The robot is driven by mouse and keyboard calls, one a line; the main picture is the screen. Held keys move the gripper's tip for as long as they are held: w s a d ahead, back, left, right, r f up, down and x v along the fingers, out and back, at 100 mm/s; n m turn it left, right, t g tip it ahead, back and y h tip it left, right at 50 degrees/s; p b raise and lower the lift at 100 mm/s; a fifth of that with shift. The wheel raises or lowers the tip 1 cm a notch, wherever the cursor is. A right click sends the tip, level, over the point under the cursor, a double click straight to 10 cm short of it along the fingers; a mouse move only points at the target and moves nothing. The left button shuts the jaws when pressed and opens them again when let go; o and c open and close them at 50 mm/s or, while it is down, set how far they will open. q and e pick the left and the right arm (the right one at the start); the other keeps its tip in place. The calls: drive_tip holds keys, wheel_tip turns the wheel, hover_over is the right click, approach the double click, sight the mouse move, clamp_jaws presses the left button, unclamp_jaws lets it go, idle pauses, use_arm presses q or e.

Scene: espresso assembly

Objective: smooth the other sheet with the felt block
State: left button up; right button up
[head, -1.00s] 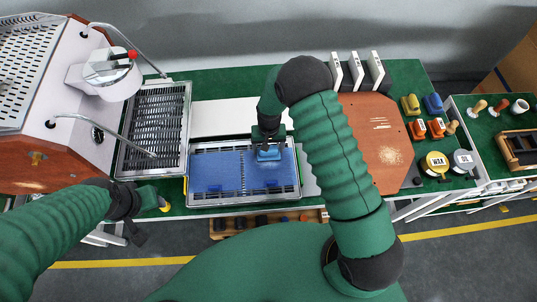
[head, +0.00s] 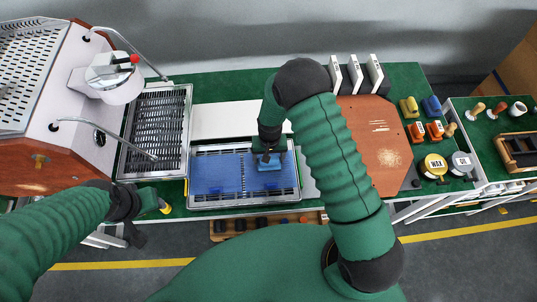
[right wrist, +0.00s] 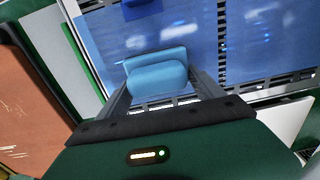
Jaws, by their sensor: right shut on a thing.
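Two blue sheets lie side by side on a metal-framed slotted tray (head: 246,203), the left sheet (head: 214,172) and the right sheet (head: 272,182). Both also show in the right wrist view, the right sheet (right wrist: 195,45) and the left sheet (right wrist: 268,35), with shiny pale patches. My right gripper (head: 268,156) is shut on the light blue felt block (head: 269,165) over the right sheet. The block (right wrist: 157,72) sits between the fingers in the right wrist view; its contact with the sheet is hidden. My left gripper (head: 150,200) hangs left of the tray; its finger opening is unclear.
The espresso machine (head: 50,110) and its drip grate (head: 157,125) stand left of the tray. A white panel (head: 225,118) lies behind it. A brown board (head: 375,145) is to the right, with wax tins (head: 434,166) and small blocks beyond.

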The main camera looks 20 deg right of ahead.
sight(260, 167)
drive_tip(key=shift+s+a+r+p, duration=0.1)
drive_tip(key=shift+s+a+p, duration=0.1)
drive_tip(key=shift+s, duration=0.25)
drive_tip(key=shift+s+a+p, duration=0.1)
drive_tip(key=shift+s+p, duration=0.1)
drive_tip(key=shift+s, duration=0.2)
drive_tip(key=shift+s+a, duration=0.15)
drive_tip(key=shift+s, duration=0.4)
drive_tip(key=shift+a, duration=0.1)
drive_tip(key=shift+w+a, duration=0.2)
drive_tip(key=shift+a, duration=0.35)
drive_tip(key=shift+w+a, duration=0.2)
drive_tip(key=shift+a, duration=0.3)
drive_tip(key=shift+w+a, duration=0.1)
drive_tip(key=shift+a, duration=0.2)
drive_tip(key=shift+a, duration=0.1)
